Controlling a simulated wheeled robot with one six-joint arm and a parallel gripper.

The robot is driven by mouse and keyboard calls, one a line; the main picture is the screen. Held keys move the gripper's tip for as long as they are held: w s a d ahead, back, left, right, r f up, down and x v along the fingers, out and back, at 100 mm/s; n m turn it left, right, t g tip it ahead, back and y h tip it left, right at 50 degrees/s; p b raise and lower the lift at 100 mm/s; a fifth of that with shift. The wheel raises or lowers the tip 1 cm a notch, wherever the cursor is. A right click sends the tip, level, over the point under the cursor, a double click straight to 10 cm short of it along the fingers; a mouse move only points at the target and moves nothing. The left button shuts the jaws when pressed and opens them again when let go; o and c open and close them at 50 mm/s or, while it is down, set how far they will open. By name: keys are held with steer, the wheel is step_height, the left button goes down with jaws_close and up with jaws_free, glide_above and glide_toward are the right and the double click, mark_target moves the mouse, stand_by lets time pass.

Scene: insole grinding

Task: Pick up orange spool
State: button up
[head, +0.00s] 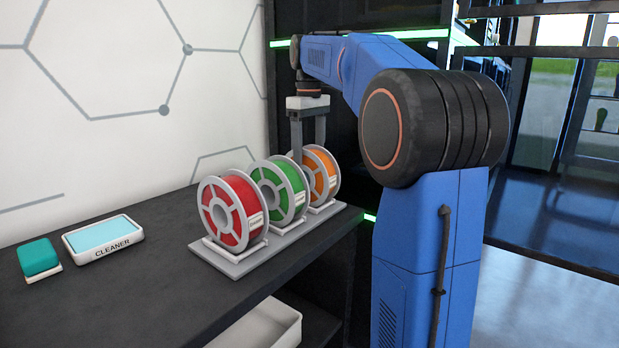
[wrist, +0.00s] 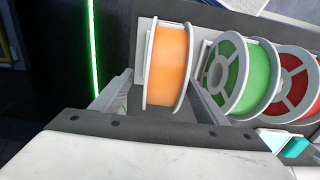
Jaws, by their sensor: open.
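The orange spool (head: 318,176) stands upright on a grey stand (head: 232,264) at the far end of a row, behind the green spool (head: 285,190) and the red spool (head: 236,212). My gripper (head: 309,150) points down at the orange spool with its fingers open, one on either side of its upper part. In the wrist view the orange spool (wrist: 168,65) lies between the two open fingers, and the green spool (wrist: 243,75) is just beyond the right finger. The red spool (wrist: 300,82) is further right. I cannot tell whether a finger touches the orange spool.
A cleaner pad (head: 104,238) and a teal block (head: 39,258) lie on the dark table (head: 150,290) at the left. A white bin (head: 260,330) sits below the table edge. A wall stands behind, and dark shelving with green light strips is beyond the stand.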

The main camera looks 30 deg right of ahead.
mark_target(310, 175)
steer(key=shift+s+a+f, duration=0.1)
steer(key=shift+s+f, duration=0.1)
steer(key=shift+f, duration=1.6)
steer(key=shift+s+a+f, duration=0.1)
steer(key=shift+s+f, duration=0.1)
steer(key=shift+f, duration=1.6)
steer(key=shift+c, duration=0.3)
steer(key=c, duration=1.6)
steer(key=shift+r, duration=0.1)
